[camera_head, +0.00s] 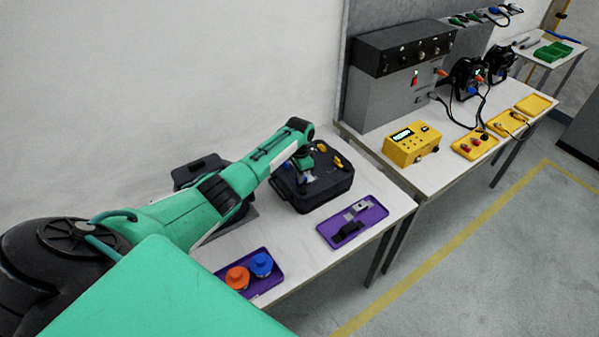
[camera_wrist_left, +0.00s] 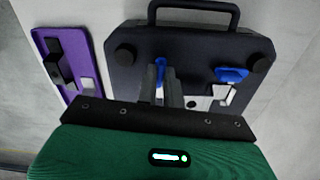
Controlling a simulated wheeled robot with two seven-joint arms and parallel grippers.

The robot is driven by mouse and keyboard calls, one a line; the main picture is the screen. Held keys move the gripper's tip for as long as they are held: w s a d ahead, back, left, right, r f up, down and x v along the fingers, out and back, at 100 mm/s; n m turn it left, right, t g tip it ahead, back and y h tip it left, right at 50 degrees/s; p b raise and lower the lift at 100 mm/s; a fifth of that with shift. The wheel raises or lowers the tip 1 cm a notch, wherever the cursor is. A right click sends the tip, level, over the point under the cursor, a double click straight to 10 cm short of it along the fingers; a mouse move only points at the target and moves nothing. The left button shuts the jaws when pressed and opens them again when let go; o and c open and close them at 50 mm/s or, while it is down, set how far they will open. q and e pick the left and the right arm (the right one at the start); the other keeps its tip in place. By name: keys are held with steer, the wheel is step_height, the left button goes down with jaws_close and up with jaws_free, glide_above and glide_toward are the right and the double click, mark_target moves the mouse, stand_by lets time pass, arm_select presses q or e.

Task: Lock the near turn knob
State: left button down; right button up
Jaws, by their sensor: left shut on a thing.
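A dark case (camera_head: 325,190) lies on the table, with its handle at the top of the left wrist view (camera_wrist_left: 195,15). Its top carries two blue turn knobs in the left wrist view, one at my fingers (camera_wrist_left: 160,66) and one further right (camera_wrist_left: 232,74). My left gripper (camera_wrist_left: 159,85) is shut on the blue knob at its fingers. The fingers hide part of that knob. In the head view my left gripper (camera_head: 304,172) is over the left part of the case, partly hidden by its own wrist. My right gripper is not in view.
A purple tray (camera_head: 353,221) with dark and grey parts lies beside the case. Another purple tray holds an orange part (camera_head: 237,278) and a blue part (camera_head: 261,264). A yellow box (camera_head: 411,146) stands on the further table. Two yellow pieces (camera_head: 341,163) show on the case top.

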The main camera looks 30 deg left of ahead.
arm_select(q)
steer(key=shift+r+n, duration=0.1)
steer(key=shift+n, duration=0.8)
steer(key=c, duration=1.5)
jaws_free()
steer(key=shift+c, duration=0.2)
steer(key=shift+r, duration=0.1)
step_height(320, 180, up, 14)
steer(key=b, duration=0.3)
steer(key=shift+f, duration=0.2)
